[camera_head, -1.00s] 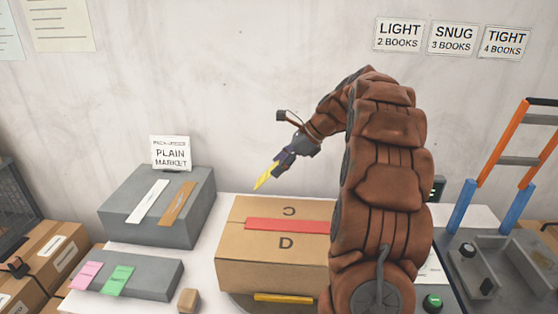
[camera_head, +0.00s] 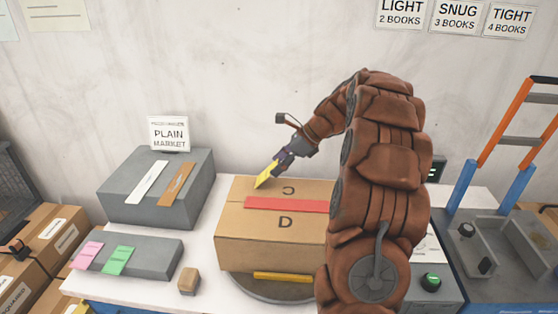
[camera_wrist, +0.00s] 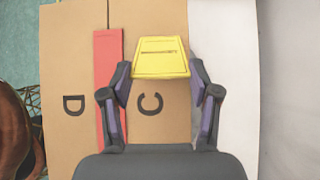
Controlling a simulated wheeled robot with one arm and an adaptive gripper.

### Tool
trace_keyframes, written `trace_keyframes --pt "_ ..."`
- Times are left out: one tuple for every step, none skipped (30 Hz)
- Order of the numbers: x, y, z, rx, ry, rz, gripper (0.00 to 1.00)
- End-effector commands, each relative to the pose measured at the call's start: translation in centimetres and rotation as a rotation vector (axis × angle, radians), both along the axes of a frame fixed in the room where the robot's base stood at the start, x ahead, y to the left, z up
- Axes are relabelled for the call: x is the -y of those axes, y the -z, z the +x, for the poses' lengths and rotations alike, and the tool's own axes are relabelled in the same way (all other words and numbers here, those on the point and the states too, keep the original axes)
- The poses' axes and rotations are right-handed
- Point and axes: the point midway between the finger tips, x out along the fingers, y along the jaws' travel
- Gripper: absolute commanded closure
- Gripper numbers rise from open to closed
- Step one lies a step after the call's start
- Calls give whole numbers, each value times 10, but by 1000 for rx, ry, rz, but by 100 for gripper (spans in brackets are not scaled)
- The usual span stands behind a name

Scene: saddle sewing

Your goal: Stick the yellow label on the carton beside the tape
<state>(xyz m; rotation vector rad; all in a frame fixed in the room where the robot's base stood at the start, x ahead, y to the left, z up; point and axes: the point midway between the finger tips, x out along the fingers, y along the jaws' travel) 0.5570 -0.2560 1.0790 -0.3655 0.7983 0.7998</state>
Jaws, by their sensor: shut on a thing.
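My gripper (camera_head: 275,168) is shut on the yellow label (camera_head: 264,180), holding it tilted at the back left of the carton's top. In the wrist view the label (camera_wrist: 160,58) lies between the two fingers (camera_wrist: 162,85), over the carton half marked C. The carton (camera_head: 262,251) stands closed on a round grey plate. A strip of red tape (camera_head: 290,204) runs along its top seam, between the letters C and D. The label is on the C side, apart from the tape. I cannot tell whether its lower edge touches the carton.
A grey block (camera_head: 158,208) with white and brown strips stands at left. A lower grey block (camera_head: 140,257) holds pink and green labels. A small wooden block (camera_head: 188,281) and a yellow bar (camera_head: 282,276) sit near the front. A grey tray (camera_head: 500,250) is at right.

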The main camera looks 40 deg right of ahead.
Motion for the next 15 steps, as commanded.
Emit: trace_keyframes --pt "0 1 0 -1 -1 0 52" --pt "0 1 0 -1 -1 0 52" --pt "0 1 0 -1 -1 0 52" --pt "0 1 0 -1 -1 0 52" --pt "0 1 0 -1 -1 0 52" --pt "0 1 0 -1 -1 0 52" --pt "0 1 0 -1 -1 0 52" --pt "0 1 0 -1 -1 0 52" --pt "0 1 0 -1 -1 0 52" --pt "0 1 0 -1 -1 0 38" --pt "0 1 0 -1 -1 0 35" --pt "0 1 0 -1 -1 0 30" --pt "0 1 0 -1 -1 0 27" --pt "0 1 0 -1 -1 0 24" --pt "0 1 0 -1 -1 0 20"
